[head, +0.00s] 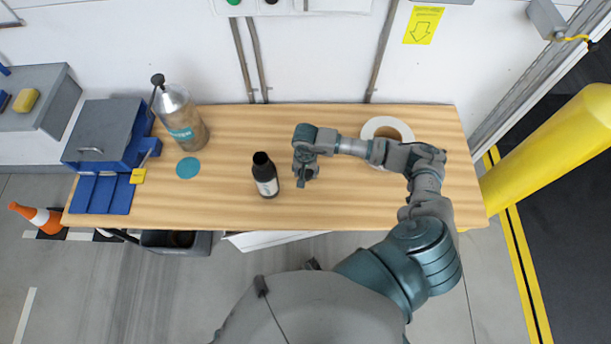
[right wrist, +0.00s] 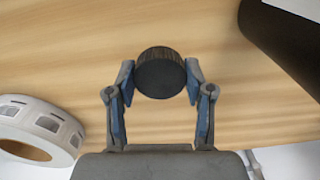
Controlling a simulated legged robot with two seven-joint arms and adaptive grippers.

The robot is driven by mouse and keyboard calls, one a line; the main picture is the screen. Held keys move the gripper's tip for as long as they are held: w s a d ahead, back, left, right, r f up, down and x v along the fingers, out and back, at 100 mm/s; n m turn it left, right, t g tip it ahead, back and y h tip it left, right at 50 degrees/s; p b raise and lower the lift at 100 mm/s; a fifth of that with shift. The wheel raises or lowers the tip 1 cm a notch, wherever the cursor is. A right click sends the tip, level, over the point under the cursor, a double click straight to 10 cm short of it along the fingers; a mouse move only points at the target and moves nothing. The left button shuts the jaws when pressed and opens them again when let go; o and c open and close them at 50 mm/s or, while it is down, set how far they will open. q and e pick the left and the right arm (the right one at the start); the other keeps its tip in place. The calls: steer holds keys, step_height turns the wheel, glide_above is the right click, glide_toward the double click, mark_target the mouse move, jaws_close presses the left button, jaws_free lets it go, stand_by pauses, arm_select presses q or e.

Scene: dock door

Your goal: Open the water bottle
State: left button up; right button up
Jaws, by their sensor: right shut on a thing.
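The black water bottle (head: 266,178) with a pale label stands upright on the wooden table, left of my right gripper. Its narrow dark neck points up. A dark body, probably this bottle, shows at the upper right of the right wrist view (right wrist: 285,45). My right gripper (head: 305,178) is above the table, apart from the bottle. In the right wrist view its two fingers are shut on a round black ribbed cap (right wrist: 161,73). The cap is clear of the bottle. My left gripper is not in view.
The wooden table (head: 350,210) has free room in front. A white tape roll (right wrist: 40,128) lies behind my right arm. A yellow post (head: 560,140) stands right.

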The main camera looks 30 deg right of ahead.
mark_target(305, 176)
step_height(305, 176, down, 3)
steer(key=shift+a, duration=0.1)
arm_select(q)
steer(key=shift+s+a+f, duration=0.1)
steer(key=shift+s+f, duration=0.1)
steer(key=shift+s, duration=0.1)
arm_select(e)
steer(key=shift+f, duration=0.25)
steer(key=shift+f, duration=0.1)
steer(key=o, duration=1.2)
steer(key=shift+c, duration=0.2)
steer(key=shift+o, duration=0.5)
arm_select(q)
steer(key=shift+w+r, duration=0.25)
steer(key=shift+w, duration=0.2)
arm_select(e)
step_height(305, 176, up, 11)
steer(key=shift+r, duration=0.15)
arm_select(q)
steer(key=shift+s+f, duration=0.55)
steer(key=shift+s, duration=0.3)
arm_select(e)
steer(key=shift+r, duration=0.45)
